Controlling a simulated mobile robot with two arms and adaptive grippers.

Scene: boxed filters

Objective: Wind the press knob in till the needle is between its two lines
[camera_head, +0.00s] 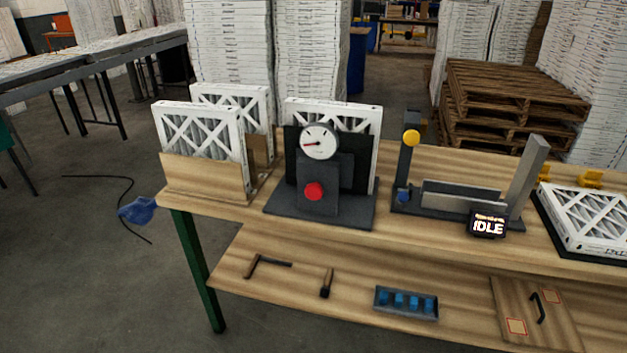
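The press (285,206) is a dark grey block on a flat dark base, standing on the wooden bench. Its red round knob (314,191) is on the front face. Above the knob is a round white gauge (319,141) with a red needle pointing to the left. The gauge's two lines are too small to make out, so I cannot tell where the needle lies relative to them. A white-framed filter (352,117) stands upright in the press behind the gauge. Neither of my grippers is in view.
A wooden rack (203,179) with white filters stands left of the press. Right of it is a grey fixture (458,196) with an IDLE display (487,226). A filter (590,218) lies far right. The lower shelf holds a crank-shaped tool (268,262) and a blue-pieced tray (405,303).

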